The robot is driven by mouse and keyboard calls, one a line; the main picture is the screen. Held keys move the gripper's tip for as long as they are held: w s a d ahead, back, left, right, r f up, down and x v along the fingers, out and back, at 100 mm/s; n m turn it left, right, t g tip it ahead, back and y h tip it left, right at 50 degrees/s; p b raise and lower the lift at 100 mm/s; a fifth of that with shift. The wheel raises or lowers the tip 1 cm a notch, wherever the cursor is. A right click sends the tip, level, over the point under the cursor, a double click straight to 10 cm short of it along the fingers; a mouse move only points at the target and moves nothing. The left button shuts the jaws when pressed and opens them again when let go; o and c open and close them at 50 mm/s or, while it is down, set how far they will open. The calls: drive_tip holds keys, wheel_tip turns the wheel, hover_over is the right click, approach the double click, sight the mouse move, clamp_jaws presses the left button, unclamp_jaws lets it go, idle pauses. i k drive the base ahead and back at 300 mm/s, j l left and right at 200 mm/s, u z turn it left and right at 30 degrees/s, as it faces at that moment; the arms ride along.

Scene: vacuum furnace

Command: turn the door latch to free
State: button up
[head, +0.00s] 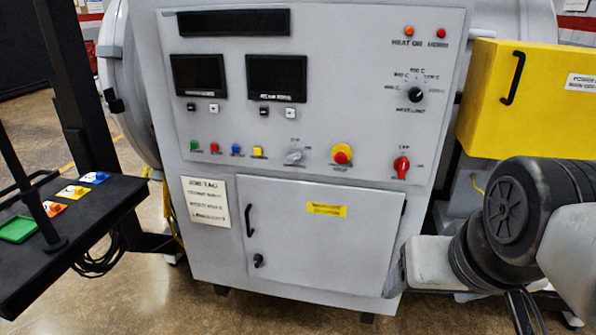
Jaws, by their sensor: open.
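The grey cabinet door (325,238) is shut, low on the front of the control cabinet. A small black latch knob (259,260) sits at its lower left, under a black vertical handle (249,220). The latch's exact setting is too small to read. My gripper (525,314) shows at the bottom right, partly cut off by the frame edge. Its dark fingers are apart, well to the right of the door and touching neither latch nor handle.
The control panel (320,120) above the door carries screens, buttons, a red emergency stop (341,154) and a red switch (401,167). A yellow box (540,100) stands right. A black table (100,205) with coloured trays stands left. Floor before the door looks clear.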

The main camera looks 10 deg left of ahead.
sight(258, 259)
drive_tip(key=k+j+u, duration=0.1)
drive_tip(key=u, duration=0.7)
drive_tip(key=i+l+u, duration=0.1)
drive_tip(key=i+j+z, duration=1.05)
drive_tip(key=i+j, duration=0.05)
drive_tip(key=j, duration=0.1)
